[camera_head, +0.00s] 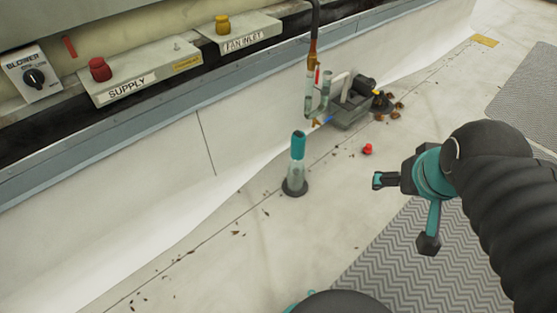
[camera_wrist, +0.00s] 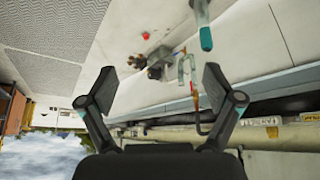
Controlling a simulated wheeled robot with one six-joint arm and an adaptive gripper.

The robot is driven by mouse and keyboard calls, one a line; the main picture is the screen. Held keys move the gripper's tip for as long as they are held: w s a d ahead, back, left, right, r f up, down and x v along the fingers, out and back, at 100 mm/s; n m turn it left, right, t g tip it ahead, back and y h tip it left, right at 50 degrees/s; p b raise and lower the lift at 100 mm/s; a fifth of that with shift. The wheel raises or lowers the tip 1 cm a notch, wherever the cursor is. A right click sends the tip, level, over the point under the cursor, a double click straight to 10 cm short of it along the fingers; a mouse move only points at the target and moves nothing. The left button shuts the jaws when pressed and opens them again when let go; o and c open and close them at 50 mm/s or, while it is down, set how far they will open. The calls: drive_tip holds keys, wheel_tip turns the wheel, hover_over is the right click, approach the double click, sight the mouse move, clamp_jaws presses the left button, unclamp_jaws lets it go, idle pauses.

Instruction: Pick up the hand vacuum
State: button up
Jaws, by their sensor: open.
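The hand vacuum (camera_head: 297,172) stands upright on the roof floor. It has a teal upper part, a clear lower body and a dark round base. In the wrist view its teal end (camera_wrist: 205,38) shows at the top edge, right of centre; the rest is partly cut off. My gripper (camera_head: 379,180) is to the right of the vacuum in the head view, apart from it and empty. In the wrist view my gripper (camera_wrist: 160,84) has its two fingers spread wide with nothing between them.
A grey pump unit (camera_head: 350,113) with pipes stands by the cooler wall behind the vacuum. A red cap (camera_head: 367,149) lies on the floor nearby. Control boxes (camera_head: 124,70) line the cooler at upper left. A grey zigzag mat (camera_head: 420,262) lies at lower right. Floor left of the vacuum has only debris.

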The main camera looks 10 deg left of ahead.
sight(301, 156)
drive_tip(key=w+a+f+n+t+b, duration=0.1)
drive_tip(key=w+a+f, duration=0.1)
drive_tip(key=w+f, duration=0.5)
drive_tip(key=w+a+f+n+t+y+b, duration=0.1)
drive_tip(key=w+a+f+t, duration=0.15)
drive_tip(key=w, duration=0.85)
drive_tip(key=w+a+f+b, duration=0.1)
drive_tip(key=w+f, duration=0.4)
drive_tip(key=w, duration=0.4)
drive_tip(key=w+a+f+n+t+y+b, duration=0.1)
drive_tip(key=w+a+f+y, duration=0.2)
drive_tip(key=f, duration=0.5)
drive_tip(key=w+a+f+n+t+b, duration=0.15)
drive_tip(key=a+f, duration=0.25)
drive_tip(key=f, duration=0.4)
drive_tip(key=w+a+f+y+b, duration=0.1)
drive_tip(key=w+a+f+y, duration=0.2)
drive_tip(key=f, duration=0.5)
drive_tip(key=shift+h, duration=0.5)
drive_tip(key=x, duration=0.9)
drive_tip(key=shift+s+a, duration=0.1)
drive_tip(key=shift+a, duration=0.35)
drive_tip(key=shift+a+r+x, duration=0.1)
drive_tip(key=shift+r+x, duration=0.1)
drive_tip(key=shift+x, duration=1.15)
drive_tip(key=shift+a+r+x, duration=0.1)
drive_tip(key=shift+r+x, duration=0.05)
drive_tip(key=shift+x, duration=1.25)
drive_tip(key=shift+c, duration=0.3)
